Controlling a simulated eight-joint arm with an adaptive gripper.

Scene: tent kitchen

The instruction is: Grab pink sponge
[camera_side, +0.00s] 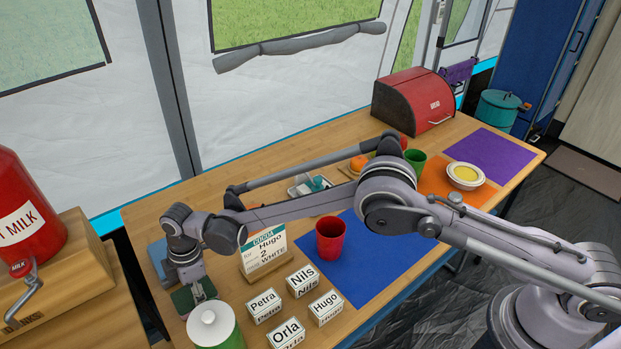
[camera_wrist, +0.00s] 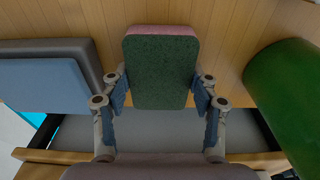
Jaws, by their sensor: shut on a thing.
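The sponge (camera_wrist: 160,68) is a block with a dark green face and a thin pink edge at its far end in the wrist view. My gripper (camera_wrist: 160,88) is shut on it, with one blue-padded finger against each long side. In the side view, my gripper (camera_side: 199,290) points down at the near left of the table, and the dark green of the sponge (camera_side: 183,301) shows at its fingers. I cannot tell whether the sponge touches the table.
A green canister with a white lid (camera_side: 214,325) stands close to the right of my gripper. A blue-grey box (camera_wrist: 45,85) is on its left in the wrist view. Several name blocks (camera_side: 265,307), a cocoa card (camera_side: 264,252) and a red cup (camera_side: 330,240) stand further right.

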